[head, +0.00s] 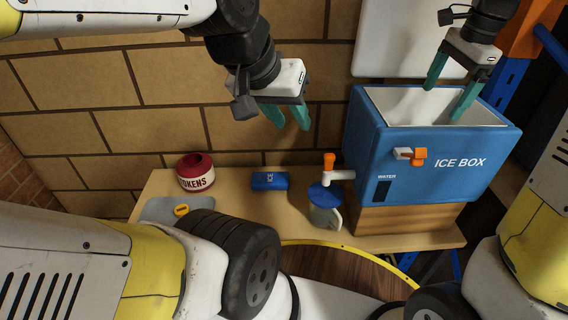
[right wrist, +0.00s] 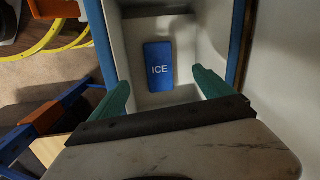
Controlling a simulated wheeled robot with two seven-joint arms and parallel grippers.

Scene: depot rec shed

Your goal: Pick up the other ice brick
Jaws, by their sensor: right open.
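One blue ice brick (head: 270,181) lies on the wooden bench. Another blue brick marked ICE (right wrist: 158,72) lies inside the open blue ice box (head: 440,163), on its pale floor; the box wall hides it in the head view. My right gripper (head: 443,103) is open and empty at the box mouth, pointing down into it. In the right wrist view its teal fingers (right wrist: 161,84) spread to either side of the brick, not touching it. My left gripper (head: 291,126) is empty, its fingers apart, in the air above and behind the bench brick.
A red TOKENS pot (head: 195,173) and a grey mat with an orange disc (head: 181,210) are on the bench's left. A jug with a blue lid (head: 325,205) stands under the box's orange-handled tap (head: 329,162). The brick wall is close behind.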

